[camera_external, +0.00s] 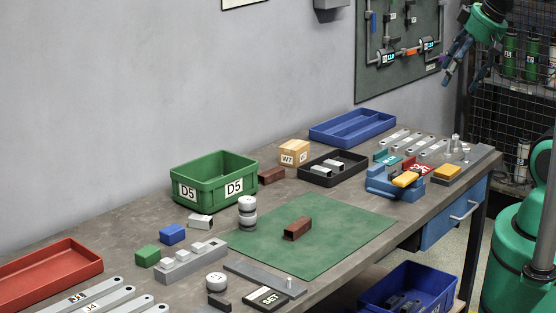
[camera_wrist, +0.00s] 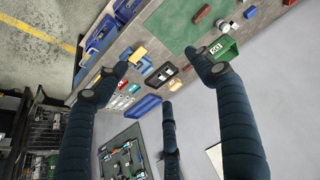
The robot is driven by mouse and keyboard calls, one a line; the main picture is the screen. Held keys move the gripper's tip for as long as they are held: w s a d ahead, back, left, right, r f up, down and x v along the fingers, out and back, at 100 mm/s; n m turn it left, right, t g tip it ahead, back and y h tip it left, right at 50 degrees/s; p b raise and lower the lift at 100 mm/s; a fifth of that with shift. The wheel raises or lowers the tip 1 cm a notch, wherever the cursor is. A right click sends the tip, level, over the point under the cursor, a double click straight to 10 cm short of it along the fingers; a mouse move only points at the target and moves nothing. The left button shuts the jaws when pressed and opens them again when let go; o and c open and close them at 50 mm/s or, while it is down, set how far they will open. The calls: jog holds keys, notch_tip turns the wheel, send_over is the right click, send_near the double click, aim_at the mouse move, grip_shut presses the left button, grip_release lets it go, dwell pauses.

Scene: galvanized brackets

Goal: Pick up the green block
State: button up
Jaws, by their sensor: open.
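The green block (camera_external: 147,256) is a small block on the workbench at the front left in the external view. It sits left of a grey stepped metal block (camera_external: 190,262) and near a blue block (camera_external: 172,234). I cannot make out the green block in the wrist view. My gripper (camera_external: 460,72) is raised high at the top right of the external view, far from the green block. Its dark fingers are spread and empty, as the wrist view (camera_wrist: 163,75) also shows.
A green D5 bin (camera_external: 205,197) stands behind the blue block. A red tray (camera_external: 48,277) lies at the left. White round pieces (camera_external: 247,211) and a brown bracket (camera_external: 297,229) are on or near the green mat (camera_external: 340,222). A tool board (camera_external: 370,80) hangs on the wall.

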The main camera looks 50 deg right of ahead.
aim_at(148, 256)
jog(key=shift+w, duration=0.1)
jog(key=w+a+r+b, duration=0.1)
jog(key=w+a, duration=0.4)
jog(key=w, duration=0.3)
jog(key=w+a+g, duration=0.1)
jog(key=w+a, duration=0.3)
jog(key=w, duration=0.5)
jog(key=w+a+r+b, duration=0.1)
jog(key=w+a, duration=0.4)
jog(key=w, duration=0.3)
jog(key=w+a+f+n, duration=0.1)
jog(key=w+a+f, duration=0.3)
jog(key=w+a, duration=0.3)
jog(key=w+a+f, duration=0.4)
jog(key=w+a, duration=0.3)
jog(key=a, duration=0.1)
jog(key=w+a+f, duration=0.3)
jog(key=a+f, duration=0.8)
jog(key=a, duration=0.1)
jog(key=w+a+f+g+b, duration=0.1)
jog(key=w+a+f, duration=0.3)
jog(key=a+f, duration=0.7)
jog(key=a, duration=0.2)
jog(key=shift+w+a, duration=0.2)
jog(key=shift+a, duration=0.1)
jog(key=shift+f, duration=0.1)
